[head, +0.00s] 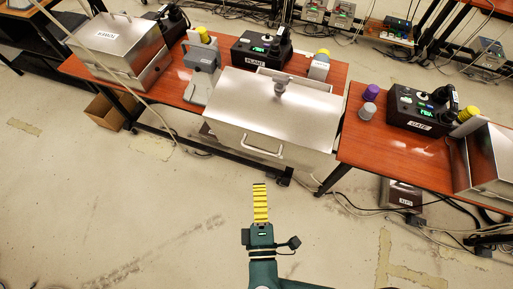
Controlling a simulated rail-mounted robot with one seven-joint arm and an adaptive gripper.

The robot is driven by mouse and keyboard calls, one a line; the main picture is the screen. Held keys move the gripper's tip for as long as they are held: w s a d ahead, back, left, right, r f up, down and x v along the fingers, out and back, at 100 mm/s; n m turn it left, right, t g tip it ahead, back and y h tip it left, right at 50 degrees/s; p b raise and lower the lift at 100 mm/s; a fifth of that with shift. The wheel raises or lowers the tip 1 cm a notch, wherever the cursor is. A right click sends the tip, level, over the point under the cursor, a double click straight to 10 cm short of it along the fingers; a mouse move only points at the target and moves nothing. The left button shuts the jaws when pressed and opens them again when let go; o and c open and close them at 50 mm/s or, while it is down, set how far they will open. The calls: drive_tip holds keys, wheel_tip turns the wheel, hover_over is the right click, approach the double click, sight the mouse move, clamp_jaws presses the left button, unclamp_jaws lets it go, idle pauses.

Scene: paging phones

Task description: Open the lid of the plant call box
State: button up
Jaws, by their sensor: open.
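A wide brushed-metal box (230,112) stands in the middle of the head view, in front of a black phone unit (252,46) whose label seems to read PLANT. The box's lid looks shut. A pale bar handle (262,147) runs along its front. A small grey knob-like thing (281,87) shows at the top rear of the lid. My gripper (260,190) has yellow ribbed fingers, seen nearly edge-on, and is open. It is in front of and below the handle in the picture, apart from the box, with nothing visible in it.
Another metal box (116,42) stands at the left and a third (490,160) at the right edge. A grey device (202,65) with a yellow cap sits left of the middle box. A GATE unit (420,110) and purple and grey cylinders stand right. Open floor surrounds my gripper.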

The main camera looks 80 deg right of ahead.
sight(256, 149)
drive_tip(key=x, duration=1.2)
drive_tip(key=shift+w+d+f, duration=0.1)
drive_tip(key=shift+d, duration=0.15)
drive_tip(key=shift+c, duration=0.2)
clamp_jaws()
